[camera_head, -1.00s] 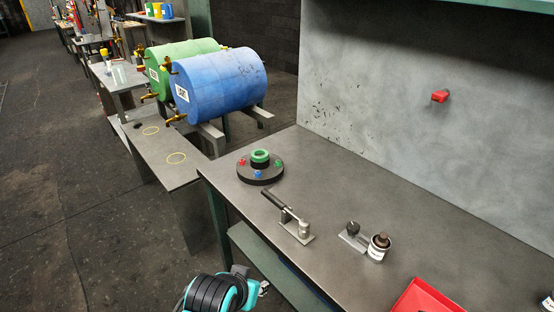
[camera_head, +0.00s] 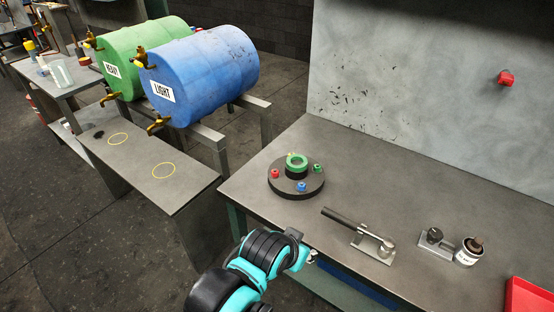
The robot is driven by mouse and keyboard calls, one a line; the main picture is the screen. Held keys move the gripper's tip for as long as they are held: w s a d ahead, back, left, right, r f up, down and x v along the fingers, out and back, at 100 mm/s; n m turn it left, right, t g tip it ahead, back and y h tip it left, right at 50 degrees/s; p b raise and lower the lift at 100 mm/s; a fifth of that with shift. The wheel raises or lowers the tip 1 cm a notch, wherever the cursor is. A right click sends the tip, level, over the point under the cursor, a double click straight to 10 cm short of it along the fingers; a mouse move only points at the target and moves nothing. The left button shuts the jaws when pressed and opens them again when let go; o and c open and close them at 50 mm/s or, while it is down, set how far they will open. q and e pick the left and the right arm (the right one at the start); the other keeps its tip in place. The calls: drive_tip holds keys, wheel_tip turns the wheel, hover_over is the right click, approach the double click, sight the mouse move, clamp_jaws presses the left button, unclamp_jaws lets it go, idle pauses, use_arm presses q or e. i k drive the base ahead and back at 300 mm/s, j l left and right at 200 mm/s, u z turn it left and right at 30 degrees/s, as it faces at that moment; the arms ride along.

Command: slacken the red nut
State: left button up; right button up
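The red nut (camera_head: 275,174) is a small red piece on the left side of a round black flange (camera_head: 296,190) on the workbench. A blue nut (camera_head: 301,186) and a green nut (camera_head: 317,168) sit around the same flange, and a green ring (camera_head: 296,162) tops its middle. One teal and black arm of mine, which I take as the left, rises from the bottom edge left of centre. Its end, the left gripper (camera_head: 308,256), is in front of the bench edge, apart from the flange. Its fingers are too small to read. My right gripper is out of view.
A black-handled tool (camera_head: 345,218) on a metal plate lies right of the flange. A small clamp-like piece (camera_head: 435,238), a labelled can (camera_head: 468,252) and a red tray (camera_head: 528,295) are farther right. A red wall piece (camera_head: 506,78) is on the panel.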

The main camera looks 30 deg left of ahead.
sight(275, 174)
drive_tip(key=j, duration=0.7)
drive_tip(key=k+j, duration=0.1)
drive_tip(key=j, duration=0.65)
drive_tip(key=j+z, duration=0.1)
drive_tip(key=j, duration=0.6)
